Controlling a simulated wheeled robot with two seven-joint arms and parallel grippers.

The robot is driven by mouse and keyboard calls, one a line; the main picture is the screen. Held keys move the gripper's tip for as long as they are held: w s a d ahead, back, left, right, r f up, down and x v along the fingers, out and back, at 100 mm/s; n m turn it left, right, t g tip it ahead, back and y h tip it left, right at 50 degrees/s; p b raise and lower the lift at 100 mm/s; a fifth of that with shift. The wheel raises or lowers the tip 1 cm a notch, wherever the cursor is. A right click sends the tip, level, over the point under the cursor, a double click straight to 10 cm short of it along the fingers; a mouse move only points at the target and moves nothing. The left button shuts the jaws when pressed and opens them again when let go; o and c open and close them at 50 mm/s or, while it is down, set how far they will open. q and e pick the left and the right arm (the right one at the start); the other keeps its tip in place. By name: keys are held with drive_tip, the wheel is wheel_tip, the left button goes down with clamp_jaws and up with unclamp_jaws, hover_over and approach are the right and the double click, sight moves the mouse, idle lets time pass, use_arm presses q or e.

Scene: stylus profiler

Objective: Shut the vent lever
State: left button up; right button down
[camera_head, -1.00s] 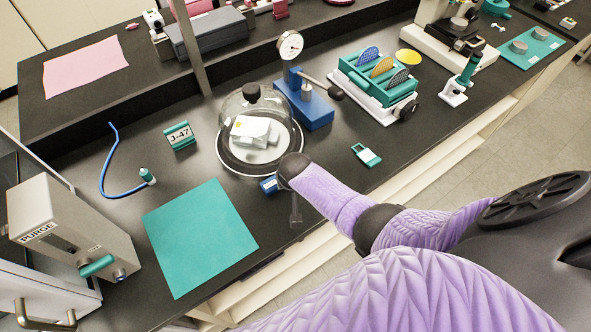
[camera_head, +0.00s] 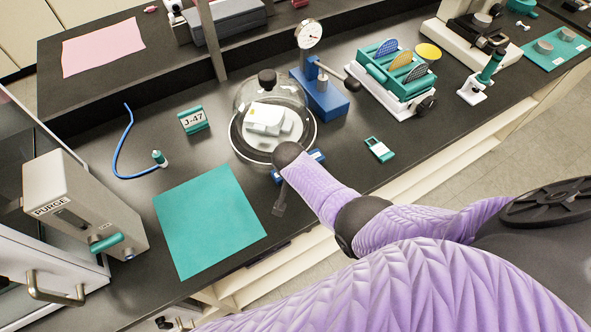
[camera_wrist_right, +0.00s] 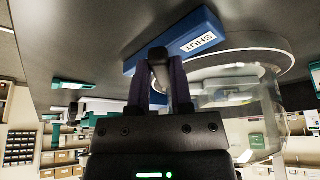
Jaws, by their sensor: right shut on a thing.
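The vent valve's blue base (camera_head: 314,157) sits at the front edge of the bell jar (camera_head: 270,118), partly hidden behind my right arm. In the right wrist view the blue base (camera_wrist_right: 185,42) carries a white SHUT label (camera_wrist_right: 199,44). My right gripper (camera_wrist_right: 160,62) is shut on the dark vent lever (camera_wrist_right: 158,53), close to the base and left of the label in that view. Most of the lever is hidden between the fingers. In the head view my right arm hides the grip. My left gripper is not in view.
A blue gauge stand (camera_head: 318,95) and a teal wafer rack (camera_head: 392,85) stand behind and right of the jar. A teal mat (camera_head: 210,220), a J-47 sign (camera_head: 194,120) and a PURGE box (camera_head: 75,200) lie left. A small teal tag (camera_head: 379,149) lies right.

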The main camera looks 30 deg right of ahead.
drive_tip(key=c, duration=0.5)
unclamp_jaws()
drive_tip(key=shift+w, duration=0.1)
drive_tip(key=shift+r, duration=0.1)
drive_tip(key=p+v, duration=0.6)
drive_tip(key=v, duration=0.3)
drive_tip(key=shift+s+a+r, duration=0.1)
drive_tip(key=shift+s+r, duration=0.1)
drive_tip(key=shift+r, duration=0.15)
